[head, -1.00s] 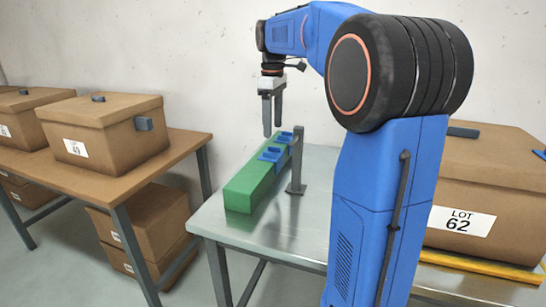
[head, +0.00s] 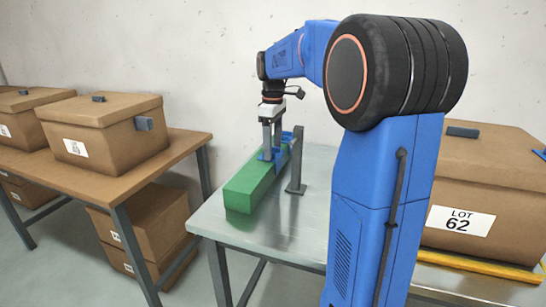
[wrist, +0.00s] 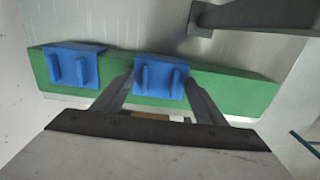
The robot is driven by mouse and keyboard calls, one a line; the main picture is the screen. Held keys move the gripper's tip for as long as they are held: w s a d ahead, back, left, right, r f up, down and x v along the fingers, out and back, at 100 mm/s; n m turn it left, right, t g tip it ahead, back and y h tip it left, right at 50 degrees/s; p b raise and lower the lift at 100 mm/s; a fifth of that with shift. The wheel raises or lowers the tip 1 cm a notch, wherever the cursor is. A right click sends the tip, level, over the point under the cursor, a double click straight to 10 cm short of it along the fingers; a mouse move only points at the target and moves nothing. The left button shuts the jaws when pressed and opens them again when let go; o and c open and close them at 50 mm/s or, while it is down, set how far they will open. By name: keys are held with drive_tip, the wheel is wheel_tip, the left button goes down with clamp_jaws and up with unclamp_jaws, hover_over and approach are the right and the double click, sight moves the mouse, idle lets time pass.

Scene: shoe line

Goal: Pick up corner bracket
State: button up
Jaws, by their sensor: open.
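Two blue corner brackets sit on a long green block (head: 245,190) on the metal table. The nearer bracket (head: 280,154) is partly hidden by my gripper (head: 271,155) in the head view; the farther one (head: 287,136) is just behind. In the wrist view, my gripper (wrist: 160,86) is open, with one finger on each side of the nearer bracket (wrist: 172,72), which has two upright ribs. Contact cannot be made out. The farther bracket (wrist: 73,66) lies to the left, outside the fingers.
A dark grey post (head: 297,165) on a flat foot stands close beside the block, also seen in the wrist view (wrist: 250,17). A cardboard box marked LOT 62 (head: 490,180) is at the right. A wooden table (head: 125,190) with boxes stands left, across a gap.

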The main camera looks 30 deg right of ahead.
drive_tip(key=c, duration=1.1)
drive_tip(key=shift+c, duration=0.3)
wheel_tip(320, 180, up, 10)
